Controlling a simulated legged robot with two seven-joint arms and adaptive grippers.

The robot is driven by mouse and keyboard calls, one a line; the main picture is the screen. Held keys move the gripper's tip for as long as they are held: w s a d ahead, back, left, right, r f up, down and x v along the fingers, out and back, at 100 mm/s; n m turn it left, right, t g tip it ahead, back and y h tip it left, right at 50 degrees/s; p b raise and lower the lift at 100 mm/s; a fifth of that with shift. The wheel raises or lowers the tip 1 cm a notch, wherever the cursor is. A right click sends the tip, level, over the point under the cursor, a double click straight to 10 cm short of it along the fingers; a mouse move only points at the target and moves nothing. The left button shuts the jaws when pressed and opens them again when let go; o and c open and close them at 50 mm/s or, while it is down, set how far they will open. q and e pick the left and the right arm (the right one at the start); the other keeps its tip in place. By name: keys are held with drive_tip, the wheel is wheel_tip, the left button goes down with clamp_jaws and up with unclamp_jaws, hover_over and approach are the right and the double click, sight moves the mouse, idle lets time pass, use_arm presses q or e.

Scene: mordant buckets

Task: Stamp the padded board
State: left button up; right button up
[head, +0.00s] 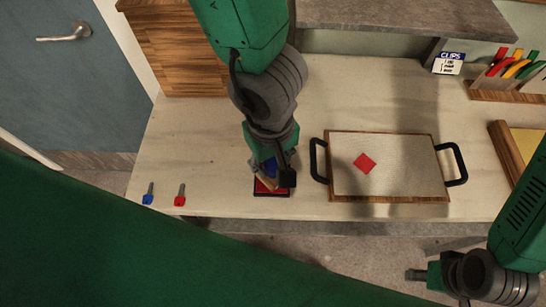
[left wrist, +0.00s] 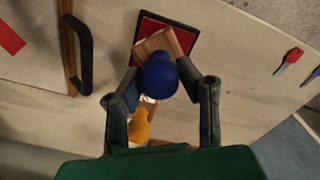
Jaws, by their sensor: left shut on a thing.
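The padded board (head: 395,150) is pale with a wooden rim and a black handle at each end. My left gripper (left wrist: 160,76) is shut on a stamp with a round blue knob (left wrist: 159,77) and a wooden block (left wrist: 158,43). The block is over the red ink pad (left wrist: 190,38), left of the board in the head view; whether they touch is unclear. An orange knob (left wrist: 139,127) shows behind the blue one in the left wrist view. My right gripper (head: 418,275) is low at the right, away from the board; its fingers are unclear.
A blue-headed key (head: 148,196) and a red-headed key (head: 180,197) lie at the table's left. A clips card (head: 449,64) and a rack of coloured clips (head: 505,90) stand at the back right. A wooden-edged tray (head: 507,150) is right of the board.

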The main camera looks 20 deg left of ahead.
idle(0.4)
use_arm(q)
wheel_tip(320, 180, up, 5)
drive_tip(key=p, duration=0.6)
drive_tip(key=shift+r, duration=0.1)
drive_tip(key=shift+r+p, duration=0.55)
drive_tip(key=shift+r, duration=0.35)
drive_tip(key=shift+f, duration=0.1)
